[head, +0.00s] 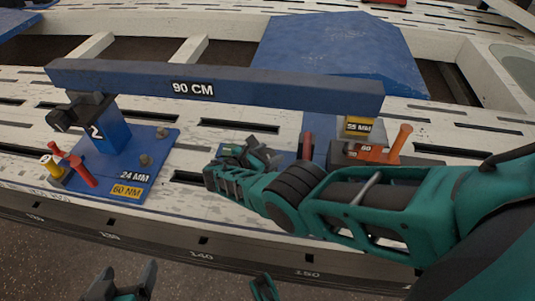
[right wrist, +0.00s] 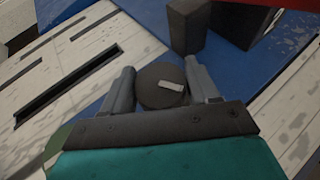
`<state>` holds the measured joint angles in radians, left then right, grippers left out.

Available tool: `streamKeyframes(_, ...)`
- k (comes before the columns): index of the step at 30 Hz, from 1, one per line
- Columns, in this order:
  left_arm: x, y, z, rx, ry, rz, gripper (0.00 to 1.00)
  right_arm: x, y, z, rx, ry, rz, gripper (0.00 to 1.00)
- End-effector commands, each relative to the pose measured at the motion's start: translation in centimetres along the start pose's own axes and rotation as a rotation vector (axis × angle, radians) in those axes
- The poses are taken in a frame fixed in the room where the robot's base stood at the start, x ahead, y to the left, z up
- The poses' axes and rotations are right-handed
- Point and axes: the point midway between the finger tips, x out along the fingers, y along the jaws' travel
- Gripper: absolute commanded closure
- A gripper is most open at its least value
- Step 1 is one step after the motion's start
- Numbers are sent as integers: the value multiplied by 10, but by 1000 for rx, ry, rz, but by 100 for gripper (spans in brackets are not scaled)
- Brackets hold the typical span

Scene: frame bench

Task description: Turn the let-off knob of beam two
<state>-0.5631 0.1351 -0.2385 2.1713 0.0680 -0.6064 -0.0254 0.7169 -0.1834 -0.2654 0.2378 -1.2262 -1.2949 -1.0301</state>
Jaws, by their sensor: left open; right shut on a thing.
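Beam two is a long blue bar labelled 90 CM (head: 245,86), resting level across two supports. A blue post marked 2 (head: 103,135) carries its left end. My right gripper (head: 258,152) reaches in from the right, below the beam's middle. In the right wrist view, its fingers (right wrist: 160,92) are shut on a dark round knob (right wrist: 152,78) with a pale pointer mark on its face. The knob is hidden behind the gripper in the head view. My left gripper (head: 122,280) is open and empty at the bottom, in front of the bench edge.
A blue base plate with 24 MM and 60 NM labels (head: 128,191) stands at left, with red and yellow handles (head: 76,168) beside it. An orange handle (head: 399,144) and a 55 MM label (head: 358,127) are at right. A blue panel (head: 335,52) lies behind the beam.

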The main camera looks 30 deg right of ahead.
Motion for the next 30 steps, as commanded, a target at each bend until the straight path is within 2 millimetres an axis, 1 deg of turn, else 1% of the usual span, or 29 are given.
streamKeyframes(1,0,0,0,0,0,0,20,-2,2,-1,3,5,4,71)
streamKeyframes(16,-1,1,2,-2,-5,1,20,-3,1,1,6,0,-4,71)
streamKeyframes(17,-1,1,3,-2,-6,1,20,-3,1,1,6,-1,-4,39)
streamKeyframes(18,-1,1,3,-2,-7,1,20,-3,1,1,6,-1,-4,35)
streamKeyframes(23,-2,1,4,-3,-10,1,20,-2,1,1,5,-2,-6,20)
streamKeyframes(30,-2,1,4,-3,-9,1,20,-2,0,2,5,-3,-8,20)
